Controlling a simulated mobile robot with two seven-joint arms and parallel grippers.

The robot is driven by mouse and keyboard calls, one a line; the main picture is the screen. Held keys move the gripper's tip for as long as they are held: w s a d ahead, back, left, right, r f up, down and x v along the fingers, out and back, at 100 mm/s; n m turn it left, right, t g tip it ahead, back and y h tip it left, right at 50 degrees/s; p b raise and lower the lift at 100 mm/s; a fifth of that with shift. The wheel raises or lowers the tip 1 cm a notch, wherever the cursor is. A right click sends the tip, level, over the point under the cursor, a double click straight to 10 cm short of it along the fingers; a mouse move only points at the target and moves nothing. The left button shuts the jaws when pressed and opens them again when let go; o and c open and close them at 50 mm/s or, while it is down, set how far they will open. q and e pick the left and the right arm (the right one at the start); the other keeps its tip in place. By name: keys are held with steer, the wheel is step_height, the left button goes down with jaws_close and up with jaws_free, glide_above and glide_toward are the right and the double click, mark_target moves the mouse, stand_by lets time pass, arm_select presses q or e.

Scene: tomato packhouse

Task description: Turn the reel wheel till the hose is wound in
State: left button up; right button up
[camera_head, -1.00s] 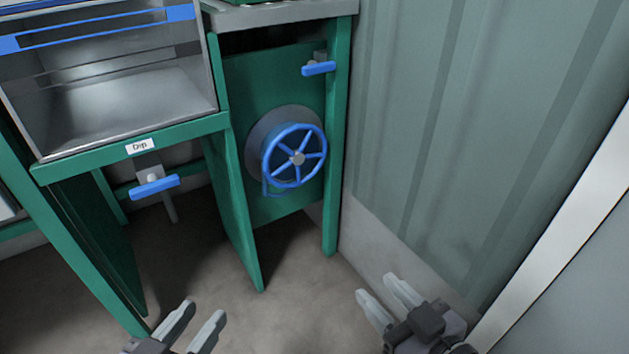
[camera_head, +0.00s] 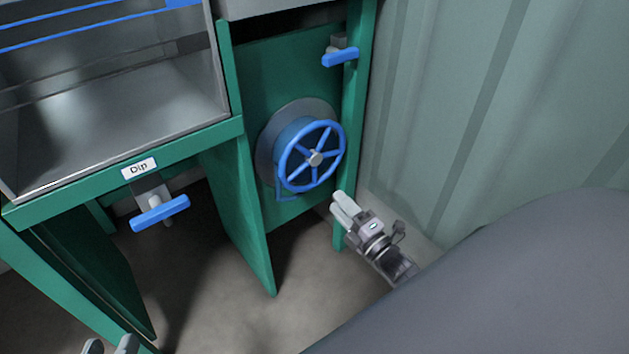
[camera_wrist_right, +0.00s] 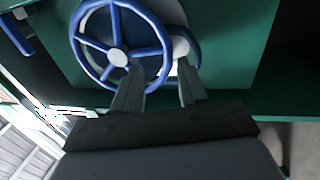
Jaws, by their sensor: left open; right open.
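The blue spoked reel wheel (camera_head: 311,157) with a grey hub is on the green panel under the bench, in front of a grey disc. A short piece of blue hose (camera_head: 285,196) shows at its lower left. My right gripper (camera_head: 341,201) is open and empty, just below and right of the wheel, apart from it in the head view. In the right wrist view the wheel (camera_wrist_right: 121,45) lies beyond the open fingers (camera_wrist_right: 156,92), with its rim near the left finger; I cannot tell whether they touch. My left gripper (camera_head: 110,345) is open at the bottom left edge, mostly cut off.
A blue-handled valve (camera_head: 340,57) sits above the wheel on the right. Another blue handle (camera_head: 160,213) hangs under the steel basin labelled "Dip" (camera_head: 139,169). Green legs stand on both sides of the wheel. A ribbed wall (camera_head: 480,110) closes the right side.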

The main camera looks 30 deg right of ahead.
arm_select(q)
steer(key=shift+s+a+r+m+t+b, duration=0.2)
steer(key=shift+a+m+t+b, duration=0.3)
steer(key=shift+b, duration=0.6)
arm_select(e)
steer(key=x, duration=0.7)
arm_select(q)
steer(key=shift+a, duration=0.1)
arm_select(e)
steer(key=shift+w+d+f, duration=0.1)
jaws_close()
